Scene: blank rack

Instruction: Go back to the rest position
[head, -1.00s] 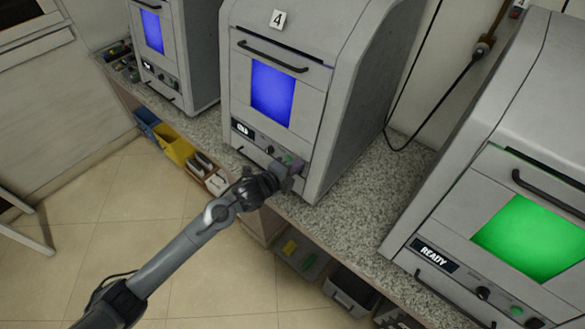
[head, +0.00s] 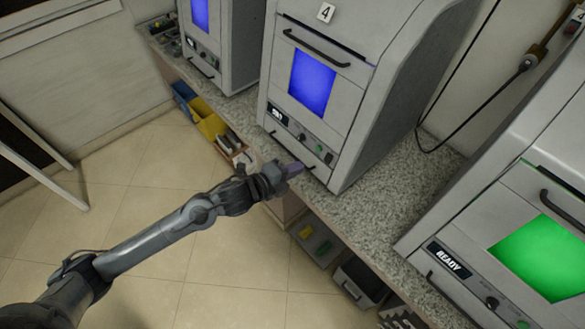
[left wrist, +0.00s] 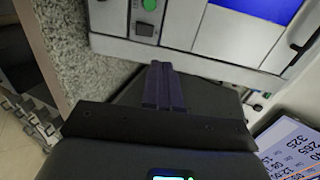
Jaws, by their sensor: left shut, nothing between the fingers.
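My left gripper (head: 292,170) is shut and empty, in front of the lower front of the machine marked 4 (head: 388,100). In the left wrist view its fingers (left wrist: 163,88) are together, below a green button (left wrist: 148,5) on the machine's panel. I cannot tell whether the fingertips touch the machine. My left arm reaches in from the lower left. My right gripper is not in view.
The machine with a green window and READY label (head: 448,258) stands at the right on the speckled counter (head: 385,190). Another blue-windowed machine (head: 232,45) stands at the back left. The tiled floor (head: 130,210) is open.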

